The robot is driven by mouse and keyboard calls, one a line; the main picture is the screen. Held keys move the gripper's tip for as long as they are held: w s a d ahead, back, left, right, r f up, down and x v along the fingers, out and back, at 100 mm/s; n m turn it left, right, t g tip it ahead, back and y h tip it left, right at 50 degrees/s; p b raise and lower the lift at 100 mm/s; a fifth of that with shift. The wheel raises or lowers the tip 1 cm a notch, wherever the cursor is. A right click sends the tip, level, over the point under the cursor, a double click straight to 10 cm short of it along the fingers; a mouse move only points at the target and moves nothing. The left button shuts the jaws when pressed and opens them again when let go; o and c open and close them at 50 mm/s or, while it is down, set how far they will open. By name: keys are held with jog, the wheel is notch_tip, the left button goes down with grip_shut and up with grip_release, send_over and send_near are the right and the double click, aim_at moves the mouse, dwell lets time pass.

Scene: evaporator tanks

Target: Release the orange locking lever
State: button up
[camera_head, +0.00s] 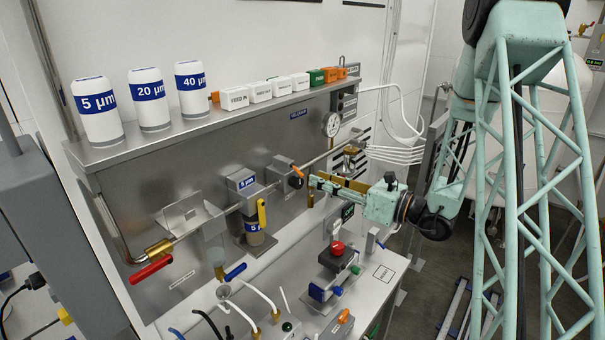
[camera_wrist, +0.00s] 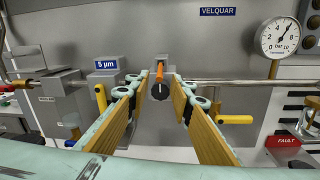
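The orange lever (camera_head: 297,170) sits on a black round fitting (camera_head: 296,183) on the pipe along the steel panel. In the wrist view the orange lever (camera_wrist: 160,72) stands roughly upright above the black fitting (camera_wrist: 160,91), near the picture's middle. My gripper (camera_head: 312,186) is just right of the lever in the head view. In the wrist view my gripper (camera_wrist: 157,95) is open, with its tan-padded fingers on either side of the lever and fitting. Nothing is between the pads. I cannot tell how far the fingertips are from the lever in depth.
A filter housing with a yellow handle (camera_head: 262,212) is left of the lever. Another yellow handle (camera_wrist: 235,119) is close right of my fingers. A pressure gauge (camera_head: 331,124) is up right. A red button (camera_head: 337,248) and hoses are on the bench below.

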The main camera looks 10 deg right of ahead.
aim_at(297, 171)
jog(key=shift+p+x, duration=0.55)
jog(key=shift+x, duration=2.95)
jog(key=shift+c, duration=0.5)
grip_shut()
